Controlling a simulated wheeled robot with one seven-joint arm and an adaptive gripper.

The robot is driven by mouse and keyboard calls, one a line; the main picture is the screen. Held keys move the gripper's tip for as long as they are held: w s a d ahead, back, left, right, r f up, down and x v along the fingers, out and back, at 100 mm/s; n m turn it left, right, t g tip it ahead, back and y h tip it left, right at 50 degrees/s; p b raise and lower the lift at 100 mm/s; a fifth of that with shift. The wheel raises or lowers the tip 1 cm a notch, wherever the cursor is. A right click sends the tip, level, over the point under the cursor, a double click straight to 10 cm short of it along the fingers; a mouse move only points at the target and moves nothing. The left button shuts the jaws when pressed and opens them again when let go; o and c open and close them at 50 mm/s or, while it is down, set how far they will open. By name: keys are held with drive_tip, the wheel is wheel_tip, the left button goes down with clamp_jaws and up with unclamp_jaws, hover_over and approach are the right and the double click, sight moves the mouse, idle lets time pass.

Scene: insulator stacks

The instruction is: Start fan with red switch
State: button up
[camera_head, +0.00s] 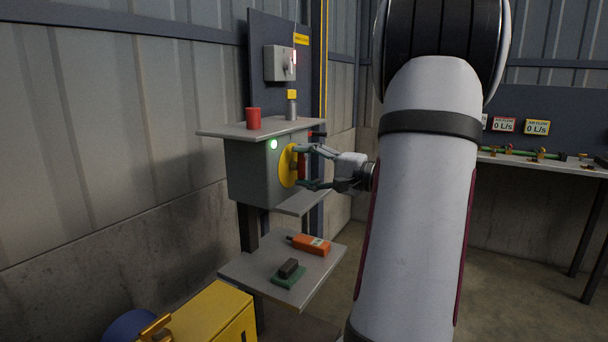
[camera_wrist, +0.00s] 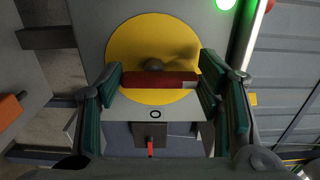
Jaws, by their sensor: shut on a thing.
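The red switch handle (camera_head: 302,166) sits on a round yellow plate (camera_head: 286,166) on the front of a grey box (camera_head: 252,172). In the head view the handle stands about upright. In the wrist view the red handle (camera_wrist: 158,79) lies across the yellow plate (camera_wrist: 150,30), with an "O" mark below it. My gripper (camera_head: 299,167) reaches in from the right, its fingers above and below the handle. In the wrist view my gripper (camera_wrist: 160,82) has a green-padded finger at each end of the handle, shut on it. A green lamp (camera_head: 273,144) glows on the box. No fan is recognizable.
A red cup (camera_head: 253,118) and a grey cylinder (camera_head: 292,108) stand on top of the box. A lower shelf (camera_head: 245,267) holds an orange device (camera_head: 311,244) and a dark block on a green pad (camera_head: 288,276). A yellow case (camera_head: 215,315) stands below.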

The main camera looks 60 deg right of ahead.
idle(0.4)
drive_tip(key=o, duration=1.2)
drive_tip(key=shift+c, duration=0.2)
drive_tip(key=s, duration=1.2)
drive_tip(key=shift+d, duration=0.45)
drive_tip(key=shift+w, duration=0.1)
